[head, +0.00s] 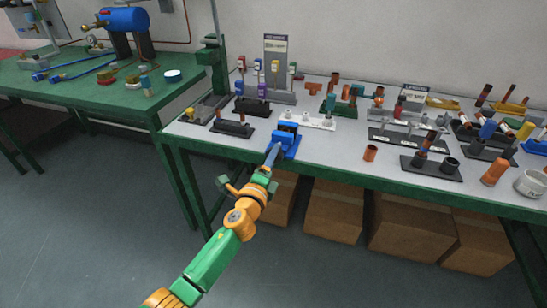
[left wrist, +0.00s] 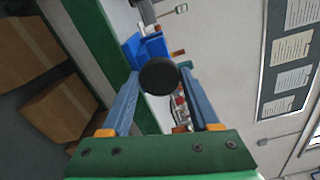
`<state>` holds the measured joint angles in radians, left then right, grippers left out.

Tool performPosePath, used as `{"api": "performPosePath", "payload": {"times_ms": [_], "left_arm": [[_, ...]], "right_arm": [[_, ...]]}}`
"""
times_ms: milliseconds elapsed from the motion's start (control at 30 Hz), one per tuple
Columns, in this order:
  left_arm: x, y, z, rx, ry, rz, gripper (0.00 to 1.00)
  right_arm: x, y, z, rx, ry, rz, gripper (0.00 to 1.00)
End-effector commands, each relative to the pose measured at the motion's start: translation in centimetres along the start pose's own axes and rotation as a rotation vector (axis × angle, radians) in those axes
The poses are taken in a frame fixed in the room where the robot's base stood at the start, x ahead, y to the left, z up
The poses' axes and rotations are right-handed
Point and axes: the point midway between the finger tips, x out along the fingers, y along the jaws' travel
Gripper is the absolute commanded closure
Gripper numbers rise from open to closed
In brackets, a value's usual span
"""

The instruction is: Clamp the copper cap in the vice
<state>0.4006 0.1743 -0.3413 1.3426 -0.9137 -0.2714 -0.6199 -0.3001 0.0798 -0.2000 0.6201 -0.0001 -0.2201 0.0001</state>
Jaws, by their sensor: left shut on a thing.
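The blue vice (head: 286,143) stands at the front edge of the workbench, and it also shows in the left wrist view (left wrist: 149,50). My left gripper (head: 273,154) reaches the front of the vice. In the left wrist view its blue fingers (left wrist: 158,82) are shut on a round black knob (left wrist: 158,75), apparently the vice's handle. A small copper-coloured piece (left wrist: 178,53) shows at the vice's upper side, probably the copper cap. I cannot tell how tightly the jaws hold it. My right gripper is not in view.
The grey workbench top (head: 330,152) carries racks of fittings behind and right of the vice. A loose copper cylinder (head: 370,153) stands to the right. Cardboard boxes (head: 334,212) sit under the bench. A green table (head: 80,88) stands at the left.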

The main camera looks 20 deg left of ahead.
Motion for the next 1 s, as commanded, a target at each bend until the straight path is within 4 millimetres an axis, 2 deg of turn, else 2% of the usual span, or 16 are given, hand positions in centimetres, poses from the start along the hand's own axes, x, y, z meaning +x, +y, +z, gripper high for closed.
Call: {"api": "performPosePath", "payload": {"times_ms": [367, 567, 900, 933, 1000], "left_arm": [[0.00, 0.05, -0.01, 0.011, 0.000, 0.001, 0.94], [0.01, -0.01, 0.01, 0.251, 0.000, 0.001, 0.94], [0.00, 0.05, 0.00, 0.256, 0.000, 0.001, 0.94], [0.00, 0.04, 0.00, 0.255, 0.000, 0.001, 0.35], [0.00, 0.04, 0.00, 0.255, 0.000, 0.001, 0.17]], "right_arm": [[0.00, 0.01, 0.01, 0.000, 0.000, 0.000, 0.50], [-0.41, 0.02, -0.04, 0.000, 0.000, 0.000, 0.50], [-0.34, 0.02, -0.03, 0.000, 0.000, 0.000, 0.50], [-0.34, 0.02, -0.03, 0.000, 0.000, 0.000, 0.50], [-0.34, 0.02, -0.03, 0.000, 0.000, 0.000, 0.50]]}}
